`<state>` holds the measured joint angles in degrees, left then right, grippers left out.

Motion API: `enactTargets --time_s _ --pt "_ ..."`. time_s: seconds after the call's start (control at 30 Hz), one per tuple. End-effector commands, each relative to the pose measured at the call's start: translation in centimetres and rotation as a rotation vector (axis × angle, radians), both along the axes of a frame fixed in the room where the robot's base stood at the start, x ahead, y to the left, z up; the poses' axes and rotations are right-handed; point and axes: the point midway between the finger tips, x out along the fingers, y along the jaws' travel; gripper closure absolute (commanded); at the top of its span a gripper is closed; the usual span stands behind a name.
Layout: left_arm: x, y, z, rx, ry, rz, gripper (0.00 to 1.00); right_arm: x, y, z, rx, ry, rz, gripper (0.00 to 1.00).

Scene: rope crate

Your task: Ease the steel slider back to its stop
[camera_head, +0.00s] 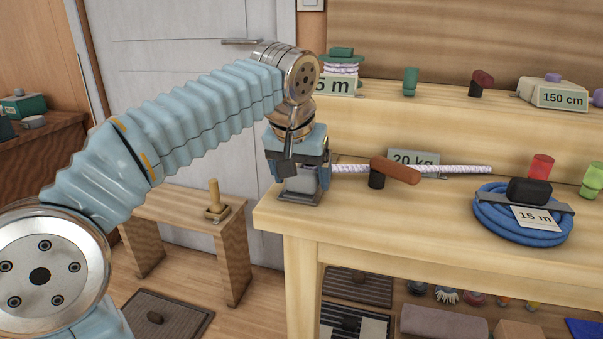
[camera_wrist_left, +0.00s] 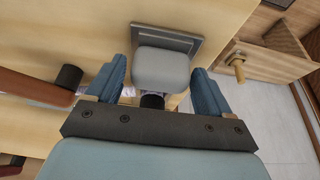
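A grey block on a flat grey plate, which looks like the steel slider (camera_head: 300,184), sits at the left end of the bench. In the left wrist view the slider (camera_wrist_left: 161,67) lies between my blue fingers, with its plate behind it. My left gripper (camera_head: 297,168) is over it, pointing down. The left gripper (camera_wrist_left: 160,88) is open, its fingers on either side of the slider with a gap showing at the left finger. A pale rope (camera_head: 440,169) runs right from beside the slider. The slider's stop cannot be made out. My right gripper is not in view.
A brown-handled lever on a black post (camera_head: 394,171) stands just right of the gripper, before a 20 kg sign (camera_head: 413,157). A blue rope coil (camera_head: 520,230) lies farther right. A shelf (camera_head: 440,93) with small items runs behind. The bench front (camera_head: 380,220) is clear.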

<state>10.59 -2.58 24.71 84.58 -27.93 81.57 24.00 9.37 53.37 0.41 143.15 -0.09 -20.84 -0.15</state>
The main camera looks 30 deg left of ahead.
Motion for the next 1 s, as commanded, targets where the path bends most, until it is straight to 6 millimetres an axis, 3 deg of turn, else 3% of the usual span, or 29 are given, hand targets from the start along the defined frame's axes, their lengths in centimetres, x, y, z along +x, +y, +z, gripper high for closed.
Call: enactTargets --time_s 0.03,0.43,0.57,0.8,1.0 --pt "0.0 0.0 0.0 0.000 0.000 0.000 0.28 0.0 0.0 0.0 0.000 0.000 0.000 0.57" --pt "0.0 0.0 0.0 0.000 0.000 0.000 0.87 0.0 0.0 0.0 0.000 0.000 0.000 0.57" --pt "0.8 0.2 0.4 0.000 0.002 0.000 0.87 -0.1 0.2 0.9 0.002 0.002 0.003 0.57" --pt "5.8 1.4 0.9 -0.002 0.003 0.000 0.87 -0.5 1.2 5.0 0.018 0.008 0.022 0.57" --pt "8.1 1.9 0.3 0.000 -0.002 0.000 0.87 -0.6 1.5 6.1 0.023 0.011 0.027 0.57"
